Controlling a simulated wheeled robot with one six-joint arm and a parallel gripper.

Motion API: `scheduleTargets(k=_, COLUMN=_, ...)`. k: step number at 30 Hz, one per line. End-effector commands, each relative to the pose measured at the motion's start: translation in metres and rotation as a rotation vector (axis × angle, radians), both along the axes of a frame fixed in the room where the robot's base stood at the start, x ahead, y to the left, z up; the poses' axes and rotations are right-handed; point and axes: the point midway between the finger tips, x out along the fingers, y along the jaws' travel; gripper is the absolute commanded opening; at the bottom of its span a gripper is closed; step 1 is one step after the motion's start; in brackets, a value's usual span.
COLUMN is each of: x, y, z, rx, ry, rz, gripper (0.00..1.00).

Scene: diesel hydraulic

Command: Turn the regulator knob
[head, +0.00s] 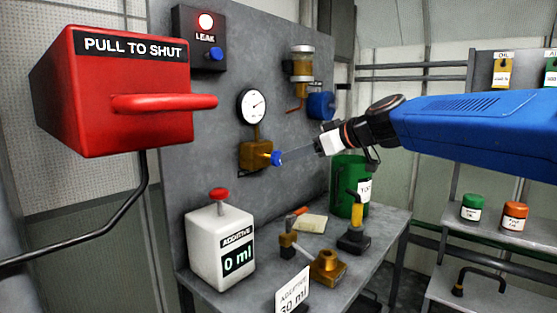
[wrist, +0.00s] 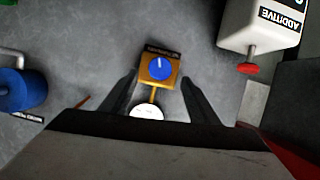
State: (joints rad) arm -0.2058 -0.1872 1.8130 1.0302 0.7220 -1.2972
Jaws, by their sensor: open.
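The regulator is a brass block on the grey panel, with a blue knob (head: 276,158) on its front. In the wrist view the blue knob (wrist: 160,68) has a white pointer line, and the brass block (wrist: 174,82) shows around it. A round white gauge (head: 253,105) sits above the block on a short pipe. My gripper (head: 280,158) reaches in from the right, its fingertips at or close to the knob. In the wrist view my gripper (wrist: 159,82) is open, one finger on each side of the regulator. I cannot tell whether the fingers touch it.
A red PULL TO SHUT box (head: 130,90) stands at the near left. A white additive dispenser (head: 220,250) and brass fittings stand on the bench below. A green can (head: 346,185) is below my arm. A blue cylinder (head: 321,105) is on the panel above it.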

Motion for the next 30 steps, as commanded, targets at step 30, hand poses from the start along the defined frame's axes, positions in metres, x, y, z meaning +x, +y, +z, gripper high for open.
scheduleTargets(k=30, x=0.052, y=0.06, z=-0.032, rx=0.0, ry=0.0, rz=-0.001, gripper=0.41)
